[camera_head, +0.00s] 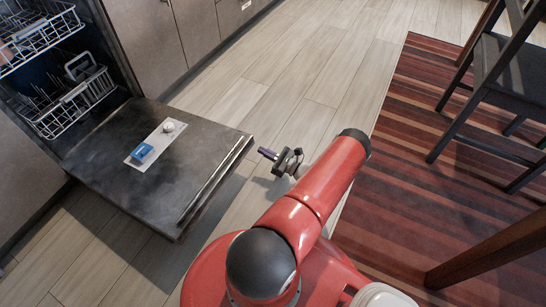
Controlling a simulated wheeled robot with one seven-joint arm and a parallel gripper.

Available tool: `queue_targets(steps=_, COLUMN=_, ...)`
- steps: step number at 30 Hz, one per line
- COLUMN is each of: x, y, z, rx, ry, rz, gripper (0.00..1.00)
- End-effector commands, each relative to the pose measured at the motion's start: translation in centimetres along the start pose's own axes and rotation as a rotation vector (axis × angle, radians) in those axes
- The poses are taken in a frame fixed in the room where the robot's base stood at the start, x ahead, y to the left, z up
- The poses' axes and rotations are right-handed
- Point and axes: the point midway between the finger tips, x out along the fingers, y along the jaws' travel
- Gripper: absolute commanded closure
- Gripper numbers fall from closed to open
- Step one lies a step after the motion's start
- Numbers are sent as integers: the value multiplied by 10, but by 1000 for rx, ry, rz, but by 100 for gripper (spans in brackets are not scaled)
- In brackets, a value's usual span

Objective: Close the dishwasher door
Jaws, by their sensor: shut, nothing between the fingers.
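The dishwasher door (110,175) is folded down and lies about level, low over the floor, its inner face up. A pale dispenser strip with a blue part (142,152) and a round cap is set in it. The door joins the dishwasher opening at the left. My gripper (262,152) is just right of the door's outer edge, near its far right corner. It looks apart from the door. Its fingers are shut and nothing shows between them. How high it is against the door is hard to tell.
Two white wire racks (65,108) show inside the dishwasher. Grey cabinet fronts (145,45) run beyond it. A dark chair (500,75) stands on a red striped rug (415,160) at the right. Bare wooden floor (290,75) lies between the cabinets and rug.

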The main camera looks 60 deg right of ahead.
Motion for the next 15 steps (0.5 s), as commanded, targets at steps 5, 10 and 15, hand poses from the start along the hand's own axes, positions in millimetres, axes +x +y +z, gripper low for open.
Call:
queue_targets(steps=5, x=26, y=0, z=0, rx=0, ry=0, rz=2, gripper=100)
queue_targets(steps=10, x=36, y=0, z=0, rx=0, ry=-1, rz=1, gripper=100)
queue_targets(steps=15, x=38, y=0, z=0, rx=0, ry=0, rz=1, gripper=100)
